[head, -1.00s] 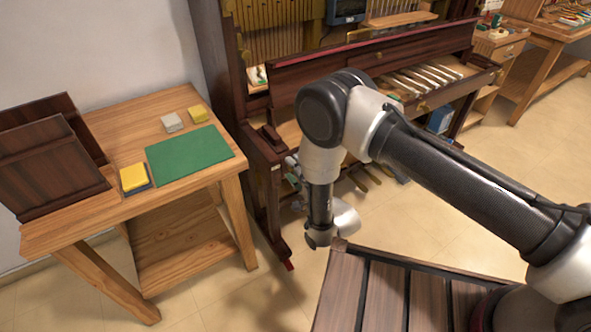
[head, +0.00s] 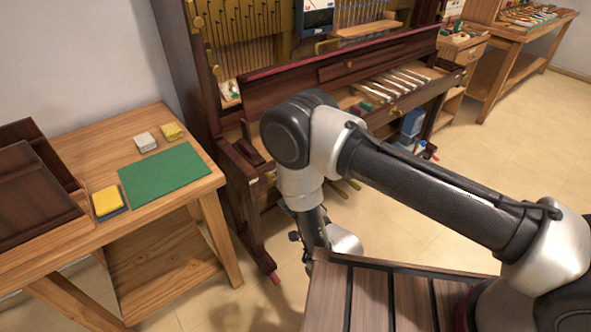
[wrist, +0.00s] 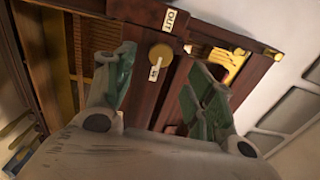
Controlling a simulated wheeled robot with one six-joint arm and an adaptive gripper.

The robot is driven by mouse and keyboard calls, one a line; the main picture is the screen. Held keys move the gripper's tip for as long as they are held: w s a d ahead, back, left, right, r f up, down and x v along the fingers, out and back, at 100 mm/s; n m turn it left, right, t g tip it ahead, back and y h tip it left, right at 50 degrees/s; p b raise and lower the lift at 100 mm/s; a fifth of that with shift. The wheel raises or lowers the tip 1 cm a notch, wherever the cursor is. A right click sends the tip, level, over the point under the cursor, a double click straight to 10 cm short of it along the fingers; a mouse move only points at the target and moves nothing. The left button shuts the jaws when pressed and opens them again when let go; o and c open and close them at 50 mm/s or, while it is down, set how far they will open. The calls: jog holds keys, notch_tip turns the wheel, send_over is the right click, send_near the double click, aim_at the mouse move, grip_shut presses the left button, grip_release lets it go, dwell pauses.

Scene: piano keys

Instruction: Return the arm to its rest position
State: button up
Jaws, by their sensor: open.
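My arm shows in the head view, folded at the elbow, with its wrist (head: 342,240) hanging low beside the front corner of my slatted deck. The fingertips are hidden in that view. In the wrist view my gripper (wrist: 165,85) is open, with its two greenish fingers apart and nothing between them. Beyond the fingers is the dark wood of the piano case, with a round brass knob (wrist: 161,52) and a small label reading OUT (wrist: 170,19). I cannot tell how far the fingers are from it, but no contact shows.
The opened piano (head: 345,66) stands behind my arm, with several white keys (head: 398,82) on it. At left a wooden table (head: 95,150) holds a green mat (head: 165,174), a yellow pad (head: 106,201), small blocks and dark panels. Open tiled floor (head: 500,150) lies at right.

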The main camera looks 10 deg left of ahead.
jog(key=w+d+r+n+h, duration=0.1)
jog(key=w+d+r+h, duration=0.1)
jog(key=w+r, duration=0.5)
jog(key=w+d+r+h, duration=0.3)
jog(key=w+r, duration=0.5)
jog(key=w+d+r+n+g+h, duration=0.2)
jog(key=w+d+r+h, duration=0.1)
jog(key=d+r, duration=1.15)
jog(key=s+d+r+n+g+h, duration=0.1)
jog(key=s+d+r+h, duration=0.1)
jog(key=s+d+r, duration=0.55)
jog(key=s+d+r+n+g+h, duration=0.15)
jog(key=s+d, duration=0.25)
jog(key=d, duration=0.7)
jog(key=s+d+r+n+g+h, duration=0.1)
jog(key=s+d, duration=0.5)
jog(key=s, duration=0.6)
jog(key=s+d+r+n+g+h, duration=0.1)
jog(key=s+d+r+g, duration=0.1)
jog(key=s+d, duration=0.5)
jog(key=s, duration=0.4)
jog(key=shift+s+r+n, duration=0.35)
